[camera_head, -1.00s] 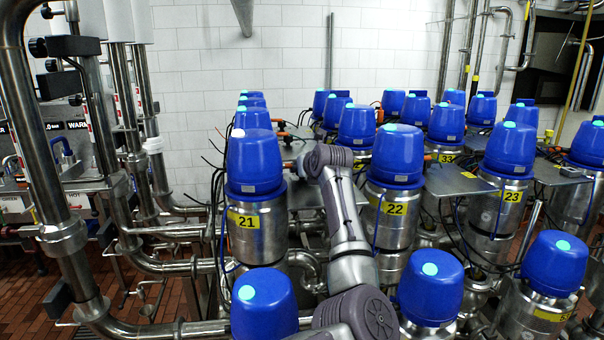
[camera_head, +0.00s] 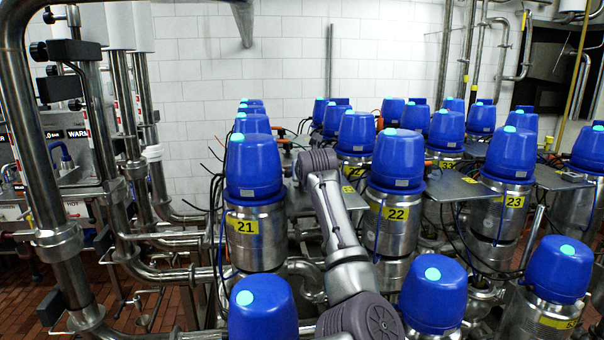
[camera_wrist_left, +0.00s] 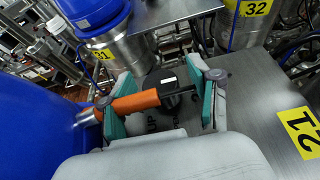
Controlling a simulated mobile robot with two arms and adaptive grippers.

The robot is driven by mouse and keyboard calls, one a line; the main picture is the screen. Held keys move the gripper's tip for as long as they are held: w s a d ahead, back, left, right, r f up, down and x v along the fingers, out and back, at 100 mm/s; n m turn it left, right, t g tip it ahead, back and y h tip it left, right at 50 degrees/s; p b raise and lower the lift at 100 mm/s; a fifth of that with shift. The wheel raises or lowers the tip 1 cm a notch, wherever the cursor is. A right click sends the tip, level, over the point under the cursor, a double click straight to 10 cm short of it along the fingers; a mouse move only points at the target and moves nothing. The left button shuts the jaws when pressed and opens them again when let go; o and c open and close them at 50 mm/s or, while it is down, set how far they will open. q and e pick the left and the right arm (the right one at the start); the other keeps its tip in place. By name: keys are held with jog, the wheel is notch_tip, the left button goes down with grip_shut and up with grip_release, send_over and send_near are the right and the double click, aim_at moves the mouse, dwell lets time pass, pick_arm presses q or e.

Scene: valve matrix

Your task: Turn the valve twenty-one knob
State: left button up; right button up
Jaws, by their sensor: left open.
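Valve 21 (camera_head: 254,168) has a blue dome with a lit cyan spot, a steel body and a yellow 21 label. In the left wrist view, an orange sleeve (camera_wrist_left: 137,102) joined to a black knob-like part (camera_wrist_left: 172,92) reaches out from a blue dome at left. A yellow 21 label (camera_wrist_left: 303,131) is on the steel plate at right. My left gripper (camera_wrist_left: 160,80) is open, its teal-padded fingers on either side of the black part; the left finger overlaps the sleeve, and contact cannot be told. My right gripper is not in view.
Valve 22 (camera_head: 398,163) and valve 23 (camera_head: 511,157) stand to the right, with more blue-domed valves around. Steel pipes (camera_head: 62,230) fill the left side. Valves 31 (camera_wrist_left: 118,50) and 32 (camera_wrist_left: 250,22) stand close beyond the gripper. Thin cables hang between valves.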

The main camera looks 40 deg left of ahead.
pick_arm(q)
jog(key=v, duration=1.2)
jog(key=shift+r, duration=0.1)
